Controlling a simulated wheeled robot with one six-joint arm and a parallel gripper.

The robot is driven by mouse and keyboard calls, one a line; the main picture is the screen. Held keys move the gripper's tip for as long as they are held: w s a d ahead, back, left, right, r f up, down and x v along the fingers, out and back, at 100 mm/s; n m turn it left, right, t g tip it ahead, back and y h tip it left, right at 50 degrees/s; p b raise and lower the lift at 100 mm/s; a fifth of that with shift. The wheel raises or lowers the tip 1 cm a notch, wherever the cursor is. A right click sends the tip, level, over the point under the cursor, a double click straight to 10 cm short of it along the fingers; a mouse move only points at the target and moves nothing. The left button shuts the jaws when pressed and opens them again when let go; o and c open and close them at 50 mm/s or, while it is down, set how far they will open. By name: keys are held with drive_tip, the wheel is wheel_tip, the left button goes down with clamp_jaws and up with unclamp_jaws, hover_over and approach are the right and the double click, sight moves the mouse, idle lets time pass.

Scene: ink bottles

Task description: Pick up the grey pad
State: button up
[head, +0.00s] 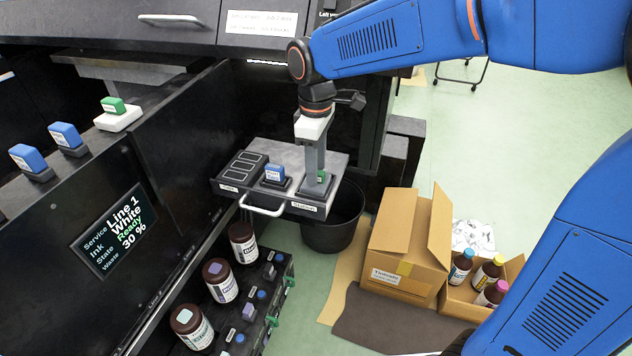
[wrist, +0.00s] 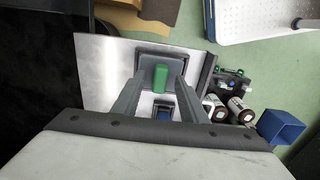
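A grey pad (head: 313,188) with a green block (head: 320,176) on it sits at the right end of the pulled-out grey shelf (head: 257,150). My gripper (head: 315,172) points down over it. In the wrist view the green block (wrist: 160,76) lies between the two fingers of my gripper (wrist: 160,82), with gaps on both sides. The fingers are apart, and their tips reach close to the grey pad (wrist: 188,64); contact cannot be told. A blue block (head: 275,173) stands on a dark pad left of my gripper; it also shows in the wrist view (wrist: 163,115).
The shelf has a front handle (head: 262,211) and dark slots on its left. A black bin (head: 333,232) stands below right. Brown ink bottles (head: 221,280) stand lower left. A cardboard box (head: 410,245) and a carton of bottles are on the floor. Blue stamps line the left ledge.

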clamp_jaws()
drive_tip(key=shift+r, duration=0.1)
